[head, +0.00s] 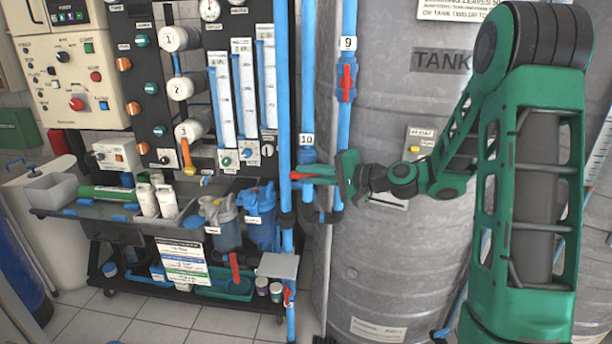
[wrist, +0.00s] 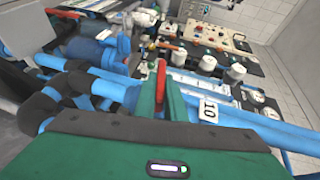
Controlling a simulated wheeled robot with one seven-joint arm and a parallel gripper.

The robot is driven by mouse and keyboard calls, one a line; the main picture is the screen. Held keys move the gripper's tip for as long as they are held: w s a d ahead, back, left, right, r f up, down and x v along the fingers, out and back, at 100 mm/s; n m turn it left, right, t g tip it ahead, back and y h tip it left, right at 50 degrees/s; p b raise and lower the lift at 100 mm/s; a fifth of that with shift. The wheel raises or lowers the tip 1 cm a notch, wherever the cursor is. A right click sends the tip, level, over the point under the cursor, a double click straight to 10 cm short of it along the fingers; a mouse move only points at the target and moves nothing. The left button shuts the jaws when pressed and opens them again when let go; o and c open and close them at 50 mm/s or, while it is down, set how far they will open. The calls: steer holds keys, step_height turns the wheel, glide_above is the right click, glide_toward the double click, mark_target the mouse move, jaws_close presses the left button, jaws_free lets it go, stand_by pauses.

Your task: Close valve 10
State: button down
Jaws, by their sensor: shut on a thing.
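Valve 10 is on the vertical blue pipe under the white label "10" (head: 307,139). Its red handle (head: 300,176) lies roughly level, across the pipe, and sticks out to the left in the head view. My gripper (head: 333,175) reaches in from the right and is shut on the handle. In the wrist view the red handle (wrist: 161,78) stands between the green fingers (wrist: 162,103), and the "10" label (wrist: 208,110) is just to their right. The valve body is mostly hidden behind my gripper.
Valve 9's red handle (head: 347,82) is upright along the neighbouring pipe, above my gripper. A grey tank (head: 400,265) stands close behind my arm. Blue filter housings (head: 260,215) and a tray rack are to the left. Other blue pipes run tightly beside the valve.

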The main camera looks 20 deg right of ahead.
steer(key=shift+f+m+t+y, duration=0.25)
steer(key=shift+m+t+y, duration=0.15)
steer(key=shift+t+y, duration=0.25)
stand_by(0.3)
steer(key=c, duration=1.8)
jaws_free()
steer(key=shift+v, duration=5.3)
steer(key=shift+f, duration=0.2)
